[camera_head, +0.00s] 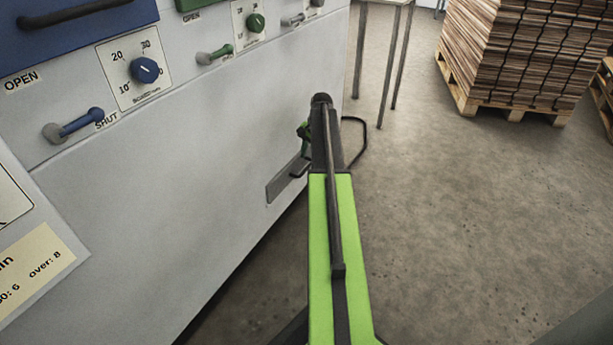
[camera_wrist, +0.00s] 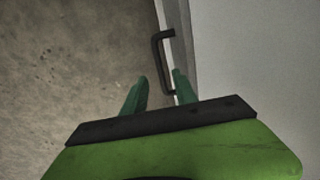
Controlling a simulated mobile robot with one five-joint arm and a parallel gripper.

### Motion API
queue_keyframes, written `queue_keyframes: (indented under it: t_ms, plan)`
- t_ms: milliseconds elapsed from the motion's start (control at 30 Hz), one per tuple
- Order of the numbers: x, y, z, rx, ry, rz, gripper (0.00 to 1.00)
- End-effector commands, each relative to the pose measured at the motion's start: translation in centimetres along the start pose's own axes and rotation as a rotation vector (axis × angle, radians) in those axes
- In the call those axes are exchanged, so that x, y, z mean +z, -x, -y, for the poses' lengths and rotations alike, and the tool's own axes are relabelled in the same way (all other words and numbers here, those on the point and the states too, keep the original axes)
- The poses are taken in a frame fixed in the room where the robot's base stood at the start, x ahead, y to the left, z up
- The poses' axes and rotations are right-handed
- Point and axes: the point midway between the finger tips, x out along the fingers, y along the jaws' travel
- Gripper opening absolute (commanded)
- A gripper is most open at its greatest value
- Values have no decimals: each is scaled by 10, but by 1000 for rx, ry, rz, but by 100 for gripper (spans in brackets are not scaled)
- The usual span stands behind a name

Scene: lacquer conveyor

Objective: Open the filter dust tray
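The filter dust tray (camera_head: 284,184) is a dark grey panel low on the white machine's side, partly hidden behind my arm in the head view. In the wrist view its front (camera_wrist: 182,40) is seen nearly edge-on. Its dark bar handle (camera_wrist: 157,62) stands out from it on the left. My gripper (camera_wrist: 159,86) has two green fingers, spread apart. The near end of the handle shows between the fingers, but I cannot tell whether they touch it. In the head view my gripper (camera_head: 304,136) is mostly hidden by my arm.
The white machine (camera_head: 170,200) fills the left, with knobs, a blue lever (camera_head: 80,122) and a green lever (camera_head: 217,54) above. A table leg (camera_head: 385,70) stands beyond my arm. A pallet of stacked boards (camera_head: 520,50) is at back right. The floor (camera_head: 480,220) on the right is clear.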

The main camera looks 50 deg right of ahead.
Motion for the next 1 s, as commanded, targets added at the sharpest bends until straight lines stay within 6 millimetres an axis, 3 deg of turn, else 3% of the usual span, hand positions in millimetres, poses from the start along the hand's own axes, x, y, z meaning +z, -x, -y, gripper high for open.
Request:
queue_keyframes:
  t_ms: [33,100,267,567,833,1000]
  plan:
    - [0,-22,-2,0,1,0,34]
    - [0,-36,-2,0,1,0,34]
    - [0,-55,-1,0,0,0,34]
    - [0,-55,1,0,0,0,34]
    - [1,-55,1,0,1,0,0]
    - [1,-55,2,-1,1,0,0]
